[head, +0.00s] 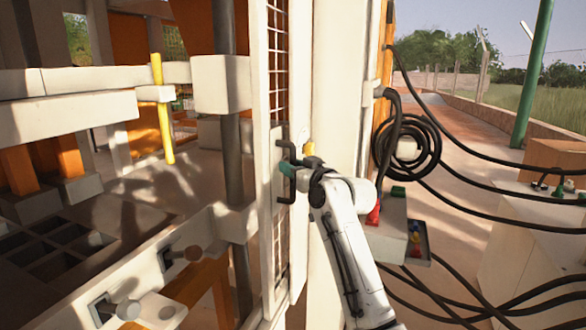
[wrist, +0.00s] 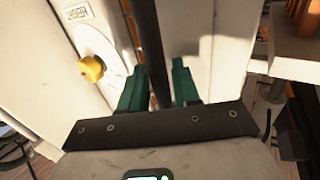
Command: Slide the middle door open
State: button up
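My gripper (head: 291,177) is at the handle, with green fingers. In the wrist view, the dark handle bar (wrist: 150,45) runs between the two fingers of my gripper (wrist: 160,82), one on each side. The gaps beside the bar are small, and I cannot tell whether the fingers press on it. How far the door stands open is not clear.
A yellow knob (wrist: 92,69) is on the pale panel beside the handle. Left are the press's beams, a yellow post (head: 163,110) and a dark column (head: 232,160). Right are coiled black cables (head: 408,150), a control box (head: 390,228) and cables across the floor.

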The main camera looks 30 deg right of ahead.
jog(key=shift+o, duration=0.8)
jog(key=shift+s, duration=0.15)
jog(key=s+b, duration=0.1)
jog(key=s, duration=0.9)
jog(key=shift+s+d, duration=0.2)
jog(key=shift+s, duration=0.05)
